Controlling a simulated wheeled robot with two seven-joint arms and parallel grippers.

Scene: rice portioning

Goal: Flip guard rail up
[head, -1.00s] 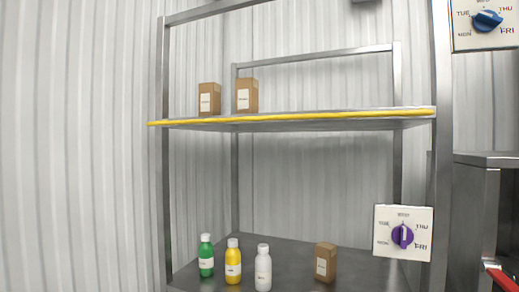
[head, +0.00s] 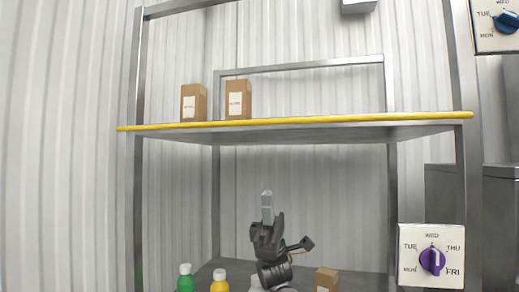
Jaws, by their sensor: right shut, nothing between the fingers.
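The yellow guard rail (head: 300,122) runs along the front edge of the upper shelf, low and level with the shelf board (head: 400,130). Its ends reach slightly past the rack posts on both sides. My right gripper (head: 267,200) is below the shelf, in front of the lower part of the rack, with its fingers pointing up. It is shut and empty, and apart from the rail. My left gripper is not in view.
Two brown boxes (head: 194,103) (head: 238,100) stand on the upper shelf behind the rail. Below are a green bottle (head: 185,280), a yellow bottle (head: 219,281) and a brown box (head: 327,280). A purple dial panel (head: 432,257) is at lower right, a blue dial panel (head: 497,25) at upper right.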

